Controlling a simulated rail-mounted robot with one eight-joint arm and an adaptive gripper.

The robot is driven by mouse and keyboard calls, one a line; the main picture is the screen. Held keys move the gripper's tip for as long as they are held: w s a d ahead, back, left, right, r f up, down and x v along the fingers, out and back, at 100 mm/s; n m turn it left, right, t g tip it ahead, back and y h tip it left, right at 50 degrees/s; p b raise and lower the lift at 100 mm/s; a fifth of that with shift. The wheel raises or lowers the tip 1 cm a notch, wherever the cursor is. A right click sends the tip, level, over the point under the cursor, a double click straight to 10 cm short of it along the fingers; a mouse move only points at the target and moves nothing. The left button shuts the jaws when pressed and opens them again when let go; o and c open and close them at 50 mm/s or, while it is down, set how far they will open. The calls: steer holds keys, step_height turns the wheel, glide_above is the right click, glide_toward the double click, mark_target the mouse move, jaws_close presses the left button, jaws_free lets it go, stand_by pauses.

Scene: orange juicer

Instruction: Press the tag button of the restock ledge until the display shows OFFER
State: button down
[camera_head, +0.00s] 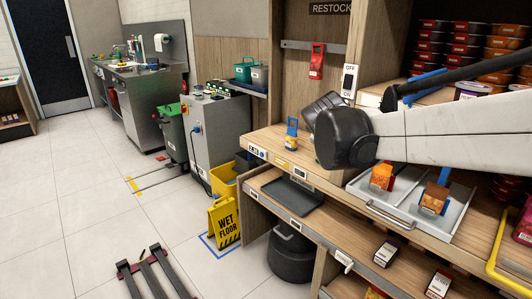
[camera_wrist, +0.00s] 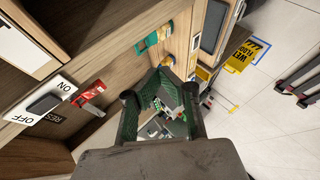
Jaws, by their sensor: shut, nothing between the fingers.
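The restock ledge (camera_head: 262,136) is a wooden shelf under the RESTOCK sign (camera_head: 331,8) in the head view. A small pale display (camera_head: 257,152) sits at the left of its front edge; its text is too small to read. A yellow tag (camera_head: 282,163) and a dark-and-white tag (camera_head: 300,170) are farther right along that edge. I cannot tell which part is the tag button. My gripper (camera_wrist: 163,73) is shut and empty in the wrist view, with the ledge beyond its tips. In the head view my wrist hangs over the ledge's right part and hides some of it.
A blue-topped yellow jar (camera_head: 292,137) stands on the ledge close to my wrist. A tray drawer (camera_head: 392,217) is below right. A wet-floor sign (camera_head: 223,220) stands on the floor.

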steer(key=w+a+f+n+t+b, duration=0.1)
steer(key=w+a+f+n, duration=0.15)
steer(key=w, duration=0.35)
steer(key=w+a+f+n+t+b, duration=0.1)
steer(key=w+a+n, duration=0.1)
steer(key=w+a, duration=0.25)
steer(key=n+t+y+b, duration=0.15)
steer(key=n+b, duration=0.25)
steer(key=n, duration=0.4)
glide_toward(261, 155)
steer(key=s+r, duration=0.3)
steer(key=r, duration=0.3)
steer(key=w+a+f+n+t+b, duration=0.1)
steer(key=w+a+f+n+t, duration=0.1)
steer(key=a+f, duration=0.6)
steer(key=shift+w+f+n+y, duration=0.35)
steer(key=shift+w+f+n, duration=0.4)
steer(key=shift+n, duration=0.5)
steer(key=shift+w, duration=0.15)
steer(key=w+d, duration=0.6)
steer(key=shift+d, duration=0.25)
steer(key=shift+w+d, duration=0.2)
